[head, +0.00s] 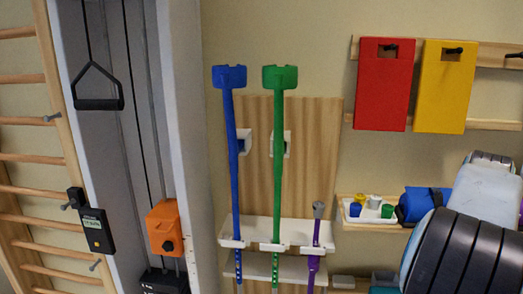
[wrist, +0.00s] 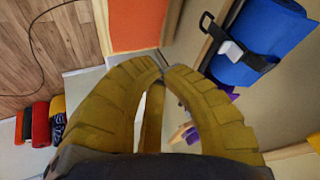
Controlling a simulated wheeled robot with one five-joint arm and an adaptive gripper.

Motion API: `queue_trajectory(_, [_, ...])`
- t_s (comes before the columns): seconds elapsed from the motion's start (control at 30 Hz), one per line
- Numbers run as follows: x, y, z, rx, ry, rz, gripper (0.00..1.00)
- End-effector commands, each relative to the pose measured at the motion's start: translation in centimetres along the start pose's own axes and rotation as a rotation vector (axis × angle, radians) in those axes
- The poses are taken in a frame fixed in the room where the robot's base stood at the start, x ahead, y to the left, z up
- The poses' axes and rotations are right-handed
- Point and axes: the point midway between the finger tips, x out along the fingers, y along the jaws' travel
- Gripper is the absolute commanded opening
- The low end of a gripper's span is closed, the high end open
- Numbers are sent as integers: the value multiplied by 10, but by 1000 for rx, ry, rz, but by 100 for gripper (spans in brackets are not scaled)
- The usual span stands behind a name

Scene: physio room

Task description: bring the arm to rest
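My gripper (wrist: 161,66) shows in the wrist view. Its two ribbed, dark yellow fingers curve inward and their tips meet, with nothing visible held between them. A narrow yellowish strip shows in the gap below the tips; I cannot tell what it is. In the head view my arm (head: 447,252), white and dark grey, rises at the right edge. The gripper itself is not seen there.
The head view shows a wall with blue (head: 231,150) and green (head: 278,150) crutches, red (head: 384,85) and yellow (head: 445,88) boards, and a shelf tray (head: 372,212) of small cups. A blue roll (wrist: 262,42) is at upper right in the wrist view.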

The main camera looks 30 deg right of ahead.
Motion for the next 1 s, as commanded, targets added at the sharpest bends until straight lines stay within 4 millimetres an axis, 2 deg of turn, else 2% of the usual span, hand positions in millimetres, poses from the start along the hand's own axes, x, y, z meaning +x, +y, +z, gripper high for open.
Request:
queue_trajectory(0.2, [32,38,58,-278,-161,75,0])
queue_trajectory(0.37, [31,66,108,-430,-267,98,0])
queue_trajectory(0.57, [5,74,193,-673,-370,62,0])
queue_trajectory(0.7, [-24,76,261,-860,-410,6,0])
queue_trajectory(0.8, [-43,80,303,-983,-418,-43,0])
queue_trajectory(1.0, [-78,89,363,-1232,-391,-179,0])
